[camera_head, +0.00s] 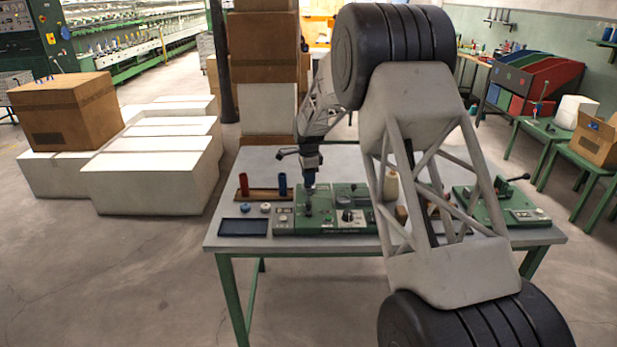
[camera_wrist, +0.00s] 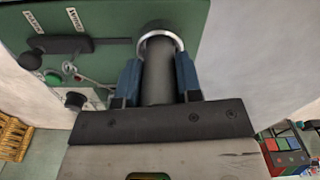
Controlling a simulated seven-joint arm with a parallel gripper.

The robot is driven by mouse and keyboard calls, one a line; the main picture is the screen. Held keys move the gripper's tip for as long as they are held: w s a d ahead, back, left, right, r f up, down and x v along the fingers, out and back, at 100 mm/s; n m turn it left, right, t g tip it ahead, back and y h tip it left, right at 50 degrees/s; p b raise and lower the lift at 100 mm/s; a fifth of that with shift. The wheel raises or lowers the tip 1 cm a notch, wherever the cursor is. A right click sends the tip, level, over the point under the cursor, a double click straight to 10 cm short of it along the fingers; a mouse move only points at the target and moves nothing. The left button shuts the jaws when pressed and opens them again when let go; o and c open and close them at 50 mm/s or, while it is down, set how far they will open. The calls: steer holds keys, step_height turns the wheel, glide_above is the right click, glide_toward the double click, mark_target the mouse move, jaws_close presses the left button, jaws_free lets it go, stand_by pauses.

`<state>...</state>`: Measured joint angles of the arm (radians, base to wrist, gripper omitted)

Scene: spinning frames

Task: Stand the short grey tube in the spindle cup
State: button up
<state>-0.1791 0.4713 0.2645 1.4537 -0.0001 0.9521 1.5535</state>
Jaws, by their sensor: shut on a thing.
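The short grey tube (camera_wrist: 158,80) is dark and held between the blue fingers of my gripper (camera_wrist: 158,72). The gripper is shut on it. In the wrist view the tube's far end meets the bright metal rim of the spindle cup (camera_wrist: 161,37) on the green unit. I cannot tell how deep the tube sits in the cup. In the head view my gripper (camera_head: 309,180) points down over the left part of the green unit (camera_head: 345,192). The tube below it is small and dark there, and looks upright.
A wooden rack with a red tube (camera_head: 244,185) and a blue tube (camera_head: 282,184) stands left of the unit. A dark tray (camera_head: 243,227) lies at the table's front left. A second green unit (camera_head: 492,208) stands at the right.

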steer(key=shift+f, duration=0.15)
steer(key=o, duration=0.9)
steer(key=shift+r, duration=0.2)
step_height(320, 180, up, 12)
stand_by(0.8)
